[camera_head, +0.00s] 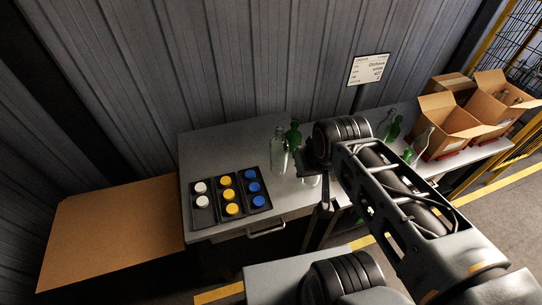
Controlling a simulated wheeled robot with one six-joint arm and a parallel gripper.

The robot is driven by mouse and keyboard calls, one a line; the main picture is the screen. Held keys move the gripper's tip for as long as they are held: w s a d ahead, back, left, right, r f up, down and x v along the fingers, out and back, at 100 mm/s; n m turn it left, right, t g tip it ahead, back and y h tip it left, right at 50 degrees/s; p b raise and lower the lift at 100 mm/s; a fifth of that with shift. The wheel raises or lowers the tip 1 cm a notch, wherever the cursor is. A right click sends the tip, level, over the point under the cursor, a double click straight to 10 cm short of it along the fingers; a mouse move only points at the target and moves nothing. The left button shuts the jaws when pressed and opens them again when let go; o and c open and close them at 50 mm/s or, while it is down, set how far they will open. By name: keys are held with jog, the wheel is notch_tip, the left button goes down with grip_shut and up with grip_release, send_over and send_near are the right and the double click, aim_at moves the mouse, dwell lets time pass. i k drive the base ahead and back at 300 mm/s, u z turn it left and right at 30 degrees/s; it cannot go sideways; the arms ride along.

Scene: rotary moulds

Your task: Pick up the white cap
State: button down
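Two white caps (201,187) (202,201) lie one below the other in the left column of a black tray (204,219) on the grey table. Yellow caps (229,194) fill the middle column and blue caps (254,187) the right column. My gripper (322,205) hangs at the end of my arm, to the right of the tray and apart from the caps. It is dark and seen from behind, partly hidden by my wrist, so I cannot tell whether its fingers are open or what is between them.
A clear bottle (279,158) and a green bottle (294,134) stand between the tray and my wrist. More bottles (419,145) and open cardboard boxes (447,125) are at the right. A sign (369,69) stands behind the table. The table's left back area (215,150) is clear.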

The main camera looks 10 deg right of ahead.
aim_at(202, 202)
jog(key=u, duration=2.45)
jog(key=k, duration=0.85)
jog(key=z, duration=0.65)
jog(key=i, duration=1)
